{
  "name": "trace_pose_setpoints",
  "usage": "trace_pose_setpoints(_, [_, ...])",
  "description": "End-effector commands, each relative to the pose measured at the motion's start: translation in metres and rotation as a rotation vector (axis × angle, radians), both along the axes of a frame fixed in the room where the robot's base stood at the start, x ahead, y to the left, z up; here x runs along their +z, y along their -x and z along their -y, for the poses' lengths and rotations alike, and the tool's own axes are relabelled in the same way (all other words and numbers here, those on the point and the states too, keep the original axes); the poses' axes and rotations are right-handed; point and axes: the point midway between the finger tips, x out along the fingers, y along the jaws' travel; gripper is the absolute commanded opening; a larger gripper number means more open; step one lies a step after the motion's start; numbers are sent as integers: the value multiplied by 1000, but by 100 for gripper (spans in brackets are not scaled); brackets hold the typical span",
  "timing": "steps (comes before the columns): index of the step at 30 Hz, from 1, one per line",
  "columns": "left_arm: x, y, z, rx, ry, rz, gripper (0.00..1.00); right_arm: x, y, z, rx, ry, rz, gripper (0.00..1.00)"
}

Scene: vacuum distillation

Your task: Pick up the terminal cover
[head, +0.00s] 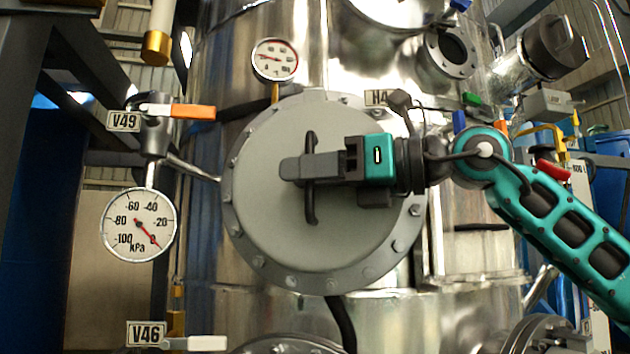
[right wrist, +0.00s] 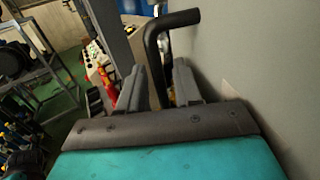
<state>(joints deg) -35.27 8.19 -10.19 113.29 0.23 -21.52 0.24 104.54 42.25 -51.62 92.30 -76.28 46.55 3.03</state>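A large round grey cover (head: 268,225) with a bolted rim stands upright on the front of the steel vessel. A black bar handle (head: 310,205) stands vertically on its face. No label tells whether this is the terminal cover. My right gripper (head: 288,168) reaches in from the right, level with the handle's middle. In the right wrist view, the handle (right wrist: 155,62) runs between the two spread fingers of the gripper (right wrist: 158,85), with a gap on the right finger's side. The cover's grey face (right wrist: 265,70) fills that view's right side. My left gripper is not in view.
A kPa gauge (head: 138,225) and an orange-handled valve (head: 180,111) stand left of the cover. A small dial gauge (head: 274,60) is above it. A grey box (head: 549,104) sits at the right, above my right arm. A white valve handle (head: 207,343) is lower left.

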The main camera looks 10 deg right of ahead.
Motion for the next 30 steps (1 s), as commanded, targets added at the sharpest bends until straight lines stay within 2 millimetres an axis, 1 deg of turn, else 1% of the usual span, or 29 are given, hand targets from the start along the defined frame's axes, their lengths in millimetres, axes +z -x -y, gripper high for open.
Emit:
trace_pose_setpoints(2, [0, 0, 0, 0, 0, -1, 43, 0, 0, 0, 0, 0, 0, 32])
trace_pose_setpoints(12, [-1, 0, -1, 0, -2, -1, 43, 0, 0, 1, 0, 0, 0, 0])
trace_pose_setpoints(30, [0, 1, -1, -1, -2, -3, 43, 2, 1, 1, 0, -2, 4, 0])
